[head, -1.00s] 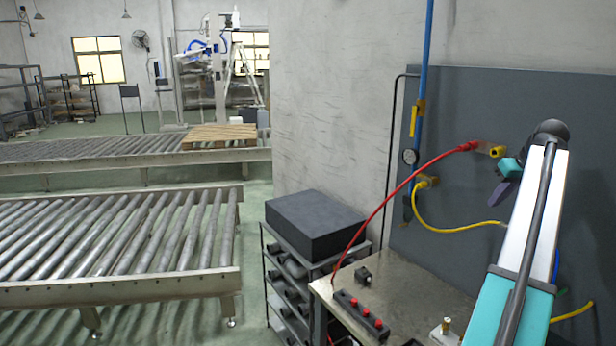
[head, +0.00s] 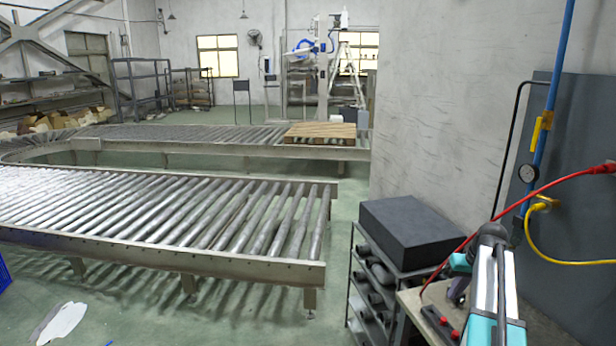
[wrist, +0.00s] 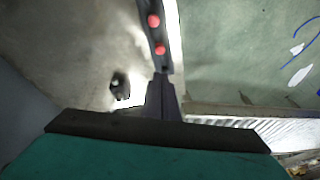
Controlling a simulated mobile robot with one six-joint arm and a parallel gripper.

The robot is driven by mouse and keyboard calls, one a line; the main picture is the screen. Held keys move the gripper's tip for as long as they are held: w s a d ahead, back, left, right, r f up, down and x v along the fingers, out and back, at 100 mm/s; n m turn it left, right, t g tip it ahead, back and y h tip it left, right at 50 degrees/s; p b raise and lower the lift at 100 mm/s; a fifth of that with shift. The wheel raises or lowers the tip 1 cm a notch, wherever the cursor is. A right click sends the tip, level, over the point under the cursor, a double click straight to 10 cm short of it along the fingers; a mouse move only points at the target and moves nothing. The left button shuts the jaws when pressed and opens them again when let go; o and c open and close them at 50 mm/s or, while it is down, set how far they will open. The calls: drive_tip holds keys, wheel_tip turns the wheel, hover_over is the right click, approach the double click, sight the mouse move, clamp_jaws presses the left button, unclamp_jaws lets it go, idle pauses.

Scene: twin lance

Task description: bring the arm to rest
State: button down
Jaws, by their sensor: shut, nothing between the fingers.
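My arm (head: 496,280), white and teal with a dark joint at its top, stands at the lower right of the head view, in front of the metal bench. My gripper (head: 457,290) is small and partly hidden there, beside the arm above the bench. In the wrist view the dark fingers of my gripper (wrist: 161,82) are together with nothing between them. They point toward the black box with red buttons (wrist: 155,32); I cannot tell the gap to it.
The bench (head: 412,297) carries the button box (head: 440,325). A rack (head: 375,290) with a black block (head: 415,232) stands left of it. A red hose (head: 500,212) and yellow hose (head: 560,262) hang by the wall panel. Roller conveyors (head: 180,215) fill the left.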

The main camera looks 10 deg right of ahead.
drive_tip(key=a+f+n+g, duration=0.1)
drive_tip(key=a+f, duration=0.7)
drive_tip(key=a, duration=0.5)
drive_tip(key=a+f+n+g, duration=0.1)
drive_tip(key=a+f, duration=0.6)
drive_tip(key=a, duration=0.5)
drive_tip(key=s+a+f+n, duration=0.1)
drive_tip(key=s+a+f, duration=0.25)
drive_tip(key=a, duration=0.25)
drive_tip(key=s+a+f+g, duration=0.1)
drive_tip(key=s+a+f, duration=0.25)
drive_tip(key=a, duration=0.35)
drive_tip(key=s+a+f+n, duration=0.1)
drive_tip(key=s+a+f, duration=0.25)
drive_tip(key=a, duration=0.25)
drive_tip(key=s+f+g+b, duration=0.6)
drive_tip(key=s+f+b, duration=0.4)
drive_tip(key=s+f, duration=1.5)
drive_tip(key=shift+f+h, duration=0.3)
drive_tip(key=shift+f, duration=1.5)
